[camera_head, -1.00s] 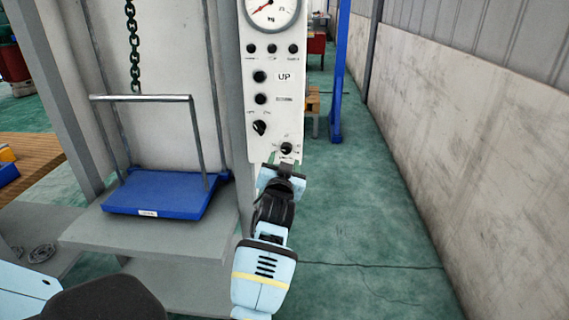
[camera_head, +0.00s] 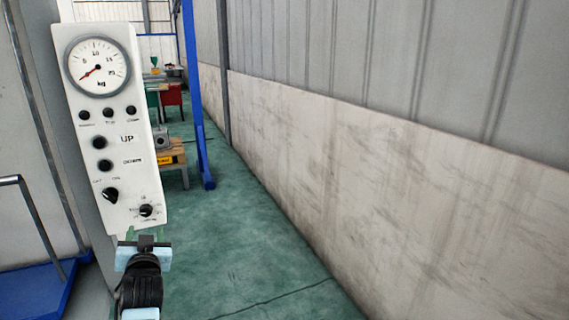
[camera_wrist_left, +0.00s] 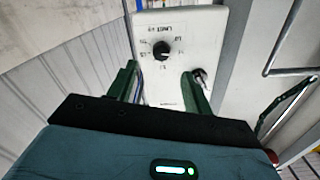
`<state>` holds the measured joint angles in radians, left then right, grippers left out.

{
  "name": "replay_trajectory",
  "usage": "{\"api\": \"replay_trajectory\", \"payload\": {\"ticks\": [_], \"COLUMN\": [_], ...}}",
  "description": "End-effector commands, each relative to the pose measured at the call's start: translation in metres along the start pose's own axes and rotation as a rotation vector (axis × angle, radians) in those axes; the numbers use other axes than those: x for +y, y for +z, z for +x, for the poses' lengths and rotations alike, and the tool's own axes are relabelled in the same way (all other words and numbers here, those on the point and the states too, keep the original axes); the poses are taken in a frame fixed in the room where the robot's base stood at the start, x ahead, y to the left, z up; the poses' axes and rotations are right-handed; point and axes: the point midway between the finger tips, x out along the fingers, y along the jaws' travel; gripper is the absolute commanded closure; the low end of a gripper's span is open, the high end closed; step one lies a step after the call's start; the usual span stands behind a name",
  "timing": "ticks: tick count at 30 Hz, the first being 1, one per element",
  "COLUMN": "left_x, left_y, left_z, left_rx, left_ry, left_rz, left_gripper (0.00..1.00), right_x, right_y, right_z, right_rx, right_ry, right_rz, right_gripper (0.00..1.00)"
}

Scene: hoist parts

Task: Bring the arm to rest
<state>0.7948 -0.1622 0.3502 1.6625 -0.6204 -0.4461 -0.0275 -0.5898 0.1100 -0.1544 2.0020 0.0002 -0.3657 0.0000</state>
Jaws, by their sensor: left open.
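My left gripper (camera_head: 145,236) is at the lower edge of the white control panel (camera_head: 122,150) in the head view, just below the small lower-right knob (camera_head: 146,211). Its green fingers are spread and nothing is between them. In the left wrist view, the open fingers (camera_wrist_left: 160,85) point at the panel (camera_wrist_left: 185,25), with a black knob (camera_wrist_left: 161,50) beyond the gap. Another knob (camera_wrist_left: 201,76) is partly hidden by the right finger. I cannot tell whether the fingers touch the panel. The right gripper is not in view.
A gauge (camera_head: 97,67) tops the panel. A blue tray (camera_head: 35,290) with a metal handle is at the lower left. A blue post (camera_head: 195,100) stands behind. A long wall (camera_head: 400,190) runs along the right, with clear green floor (camera_head: 235,250) before it.

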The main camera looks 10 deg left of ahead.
Motion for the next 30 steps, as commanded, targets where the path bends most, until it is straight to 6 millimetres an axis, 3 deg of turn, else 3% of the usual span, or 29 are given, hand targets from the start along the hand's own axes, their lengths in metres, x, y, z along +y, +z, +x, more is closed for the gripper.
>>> {"api": "replay_trajectory", "payload": {"ticks": [5,14,23,30], "left_x": [0.013,0.041,0.054,0.05], "left_y": [0.045,0.145,0.227,0.272], "left_z": [-0.031,-0.129,-0.262,-0.388], "left_rx": [-0.04,-0.154,-0.316,-0.481], "left_ry": [0.073,0.279,0.502,0.673], "left_rz": [0.037,0.086,0.08,0.034], "left_gripper": [0.49,0.49,0.49,0.49], "right_x": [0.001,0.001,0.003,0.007], "right_y": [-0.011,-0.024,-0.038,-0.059], "right_z": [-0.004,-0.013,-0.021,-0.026], "right_rx": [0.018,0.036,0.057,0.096], "right_ry": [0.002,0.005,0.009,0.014], "right_rz": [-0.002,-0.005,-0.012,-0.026], "right_gripper": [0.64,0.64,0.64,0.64]}}
